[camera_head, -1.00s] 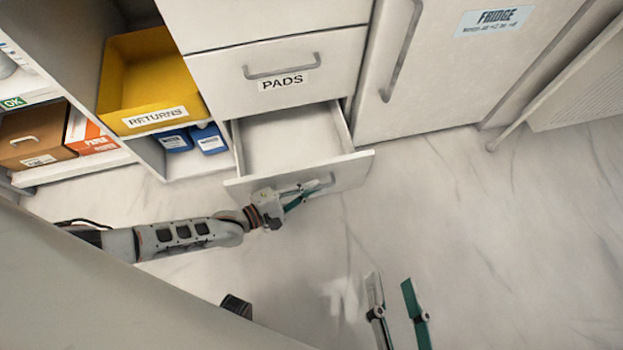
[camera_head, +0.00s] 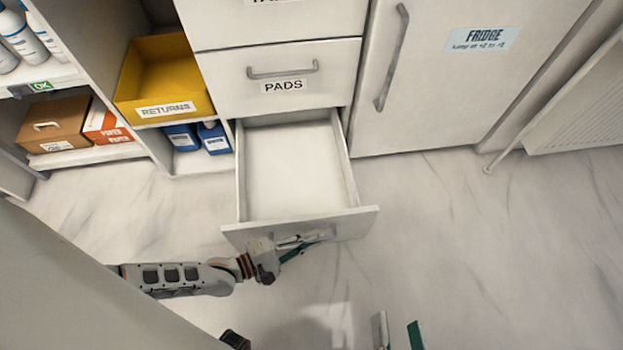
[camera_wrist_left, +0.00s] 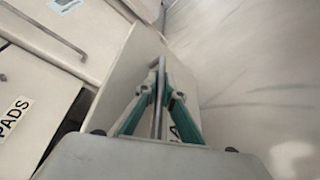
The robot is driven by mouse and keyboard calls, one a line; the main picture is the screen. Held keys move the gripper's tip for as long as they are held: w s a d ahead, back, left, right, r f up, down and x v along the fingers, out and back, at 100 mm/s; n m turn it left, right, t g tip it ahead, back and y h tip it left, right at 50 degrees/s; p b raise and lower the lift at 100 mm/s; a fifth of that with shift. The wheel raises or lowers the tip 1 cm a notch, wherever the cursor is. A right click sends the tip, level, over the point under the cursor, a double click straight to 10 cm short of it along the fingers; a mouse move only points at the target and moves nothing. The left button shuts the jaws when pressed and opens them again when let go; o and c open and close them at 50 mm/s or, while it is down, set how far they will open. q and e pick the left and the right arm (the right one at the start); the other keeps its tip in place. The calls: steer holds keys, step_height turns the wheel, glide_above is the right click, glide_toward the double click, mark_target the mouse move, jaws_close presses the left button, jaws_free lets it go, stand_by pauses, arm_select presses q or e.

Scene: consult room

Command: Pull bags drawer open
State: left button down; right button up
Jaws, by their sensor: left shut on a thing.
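The bottom drawer (camera_head: 290,168) below the PADS drawer is pulled well out, and its white inside looks empty. Its label is hidden in the head view; in the left wrist view only a bit of lettering shows behind the fingers. My left gripper (camera_head: 306,241) is at the drawer's front panel, shut on the drawer handle. The left wrist view shows its green fingers (camera_wrist_left: 159,88) closed around the grey bar of the handle (camera_wrist_left: 158,105). My right gripper (camera_head: 398,335) shows at the bottom edge, its two fingers apart with nothing between them, over the floor.
The closed PADS drawer (camera_head: 285,82) is above the open one. The fridge (camera_head: 440,95) stands to its right. A yellow RETURNS bin (camera_head: 165,75), blue containers (camera_head: 183,137) and boxes (camera_head: 52,125) fill shelves at left. The floor in front and right is clear.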

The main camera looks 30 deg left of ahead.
arm_select(q)
steer(key=shift+s+d, duration=0.25)
steer(key=shift+s, duration=0.15)
steer(key=c, duration=2.4)
jaws_free()
steer(key=shift+c, duration=0.2)
steer(key=v, duration=0.7)
steer(key=shift+s+a, duration=0.15)
steer(key=shift+a, duration=0.1)
